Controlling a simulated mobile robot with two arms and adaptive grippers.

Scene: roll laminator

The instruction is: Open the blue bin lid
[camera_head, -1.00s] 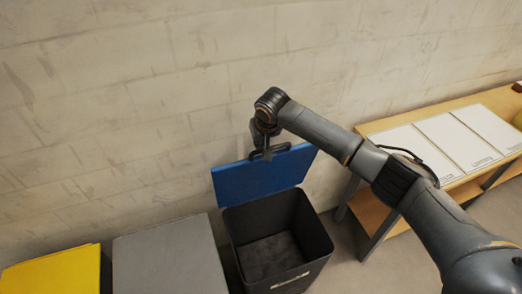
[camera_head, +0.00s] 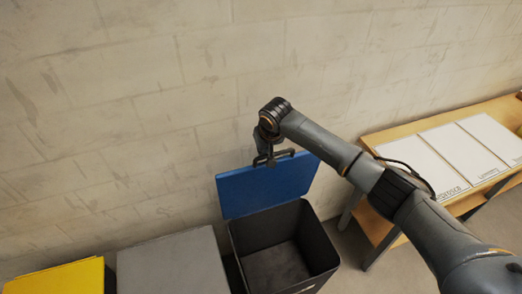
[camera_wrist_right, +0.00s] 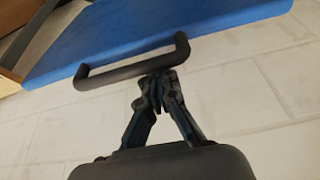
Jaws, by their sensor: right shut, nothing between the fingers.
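The blue lid (camera_head: 265,186) stands raised on the far side of the dark bin (camera_head: 283,245), whose empty inside is open to view. A dark bar handle (camera_wrist_right: 133,67) sits at the lid's edge in the right wrist view. My right gripper (camera_head: 272,162) is at the lid's top edge by the handle. In the wrist view its fingertips (camera_wrist_right: 160,84) are closed together beside the handle bar, with nothing between them. I cannot tell whether they touch the bar. My left gripper is in neither view.
A grey-lidded bin (camera_head: 175,266) and a yellow-lidded bin (camera_head: 62,278) stand to the left. A wooden table (camera_head: 392,143) with white panels stands at the right. A pale block wall (camera_head: 150,100) rises close behind the lid.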

